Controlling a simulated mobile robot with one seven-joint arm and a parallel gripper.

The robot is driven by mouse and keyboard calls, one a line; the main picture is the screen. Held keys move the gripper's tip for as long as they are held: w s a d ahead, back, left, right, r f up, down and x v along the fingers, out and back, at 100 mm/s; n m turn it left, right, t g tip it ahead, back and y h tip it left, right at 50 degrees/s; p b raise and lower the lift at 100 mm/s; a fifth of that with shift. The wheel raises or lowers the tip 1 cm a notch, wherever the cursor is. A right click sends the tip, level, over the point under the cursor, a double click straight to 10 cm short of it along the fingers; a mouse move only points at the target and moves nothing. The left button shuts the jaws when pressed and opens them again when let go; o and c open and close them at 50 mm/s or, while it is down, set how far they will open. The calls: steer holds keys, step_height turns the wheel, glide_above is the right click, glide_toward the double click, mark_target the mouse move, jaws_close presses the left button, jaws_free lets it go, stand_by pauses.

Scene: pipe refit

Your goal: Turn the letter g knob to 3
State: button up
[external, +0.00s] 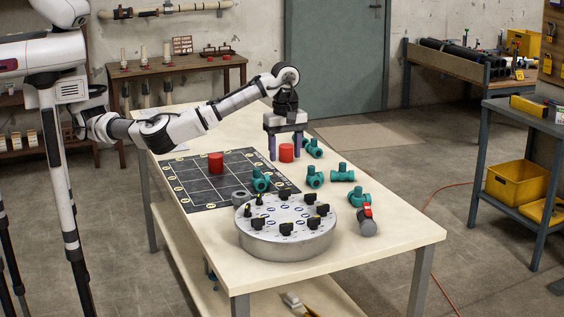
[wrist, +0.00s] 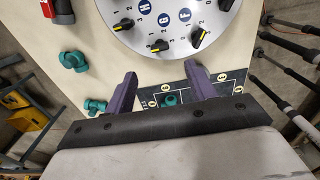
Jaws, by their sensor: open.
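The round grey dial plate (external: 285,246) stands on the table with several black knobs on its top. In the wrist view the plate (wrist: 187,39) fills the top middle. The letter g knob (wrist: 158,46) is at its near rim, just outside the G label (wrist: 163,18). It is black with a yellow mark; its exact reading is too small to tell. I cannot tell which knob is G in the external view. My gripper (external: 284,151) is open, fingers pointing down, behind the plate and apart from it. Its fingertips (wrist: 163,82) also show in the wrist view.
A red cylinder (external: 286,153) shows between my fingers in the external view; the wrist view does not show it. Another red cylinder (external: 216,162) stands on the dark gridded mat (external: 203,188).

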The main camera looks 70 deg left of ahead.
mark_target(285, 190)
step_height(285, 190, down, 11)
steer(key=shift+f+p, duration=0.2)
steer(key=shift+p, duration=0.7)
steer(key=shift+c, duration=0.3)
steer(key=c, duration=0.9)
